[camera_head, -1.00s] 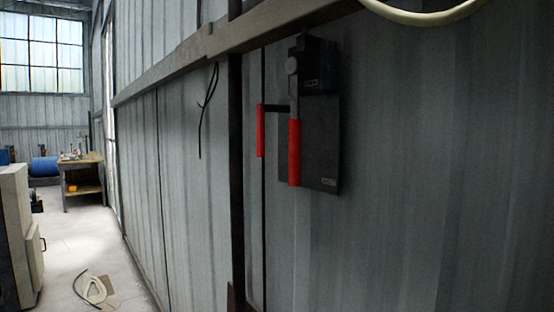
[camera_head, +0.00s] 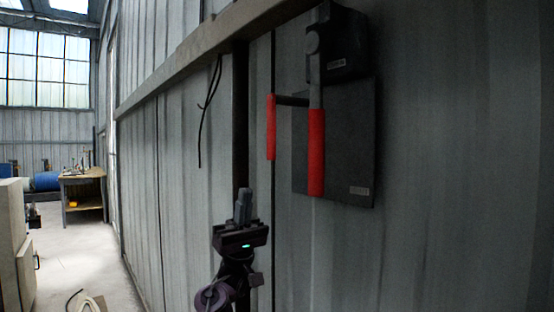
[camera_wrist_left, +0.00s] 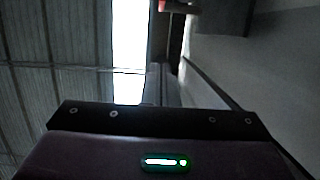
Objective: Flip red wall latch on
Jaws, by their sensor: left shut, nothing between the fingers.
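The red wall latch (camera_head: 316,152) is a lever with a red grip hanging down on a dark plate (camera_head: 350,150) on the metal wall. A second, thinner red grip (camera_head: 271,127) stands out to its left on a dark crossbar. My left gripper (camera_head: 243,205) is shut and empty, pointing up, below and left of the red grips and apart from them. In the left wrist view, a red piece (camera_wrist_left: 175,7) shows at the top edge, beyond the gripper. My right gripper is in neither view.
A dark post (camera_head: 240,120) and a sloping beam (camera_head: 200,55) run along the wall. A black cable (camera_head: 209,100) hangs left of the post. A workbench (camera_head: 83,190) and a pale cabinet (camera_head: 14,240) stand at the left. The floor between is mostly clear.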

